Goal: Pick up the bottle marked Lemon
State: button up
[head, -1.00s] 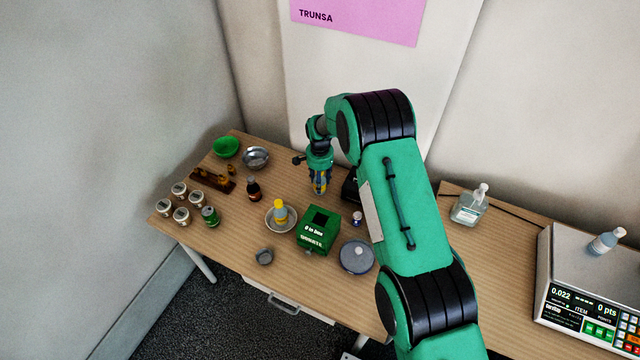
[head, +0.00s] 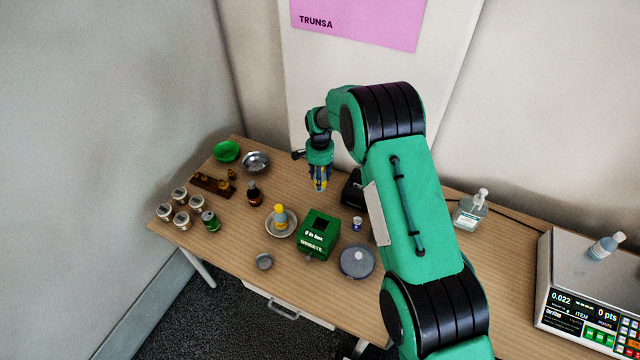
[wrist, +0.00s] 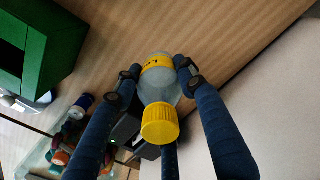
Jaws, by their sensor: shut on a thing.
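A clear bottle with a yellow cap and a yellow label band (wrist: 160,85) is between the blue fingers of my gripper (wrist: 158,68) in the wrist view. The print on its label is too small to read. In the head view my gripper (head: 320,184) points down above the back of the table, shut on this bottle; only bits of yellow show between the fingers. Another bottle with a yellow top (head: 280,214) stands in a pale bowl (head: 270,230) left of the green bin; I cannot read any marking on it.
A dark bottle (head: 254,194), a green can (head: 210,221) and several jars (head: 180,195) stand left. A scale (head: 580,300) is far right.

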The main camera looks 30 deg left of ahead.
jog(key=shift+r, duration=2.35)
